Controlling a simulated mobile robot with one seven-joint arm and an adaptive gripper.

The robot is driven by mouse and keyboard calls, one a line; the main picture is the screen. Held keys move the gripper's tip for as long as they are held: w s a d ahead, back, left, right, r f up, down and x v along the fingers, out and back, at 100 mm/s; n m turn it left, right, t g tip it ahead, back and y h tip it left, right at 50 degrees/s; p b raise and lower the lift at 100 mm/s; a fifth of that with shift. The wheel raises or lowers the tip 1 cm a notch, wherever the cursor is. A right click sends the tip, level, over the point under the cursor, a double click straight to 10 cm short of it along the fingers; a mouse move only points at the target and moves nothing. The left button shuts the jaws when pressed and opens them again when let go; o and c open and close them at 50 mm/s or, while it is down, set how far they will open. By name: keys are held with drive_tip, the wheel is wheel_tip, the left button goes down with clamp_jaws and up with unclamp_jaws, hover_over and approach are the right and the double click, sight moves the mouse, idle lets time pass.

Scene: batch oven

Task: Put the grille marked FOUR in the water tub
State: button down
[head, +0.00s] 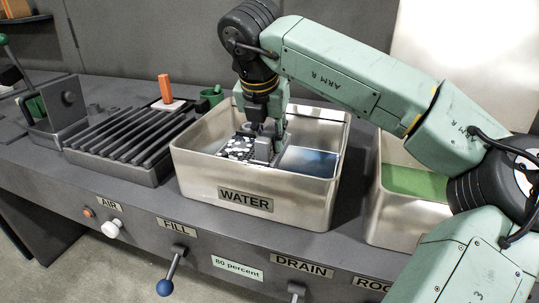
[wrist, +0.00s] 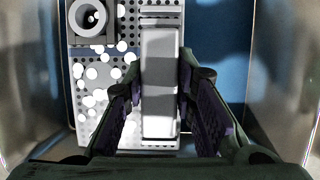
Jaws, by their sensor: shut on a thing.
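The water tub (head: 250,201) is a metal box with a WATER plate on its front. Blue water (head: 308,161) shows in its right part. My gripper (head: 268,140) reaches down inside the tub and is shut on the upright grey handle of a perforated grille (head: 236,149). In the wrist view the jaws (wrist: 163,100) stand on both sides of that handle. The grille (wrist: 95,95) has many holes, white round spots and a round boss at its upper left. I read no FOUR mark on it. Whether it rests on the tub's bottom I cannot tell.
A second metal tub (head: 408,213) with green contents stands to the right. Levers (head: 176,267) stick out from the counter front.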

drive_tip(key=shift+f+p, duration=0.35)
drive_tip(key=shift+f, duration=2.35)
drive_tip(key=shift+f, duration=0.15)
drive_tip(key=c, duration=1.3)
unclamp_jaws()
drive_tip(key=shift+r, duration=0.2)
drive_tip(key=b+v, duration=0.2)
drive_tip(key=v, duration=1)
drive_tip(key=shift+f, duration=0.1)
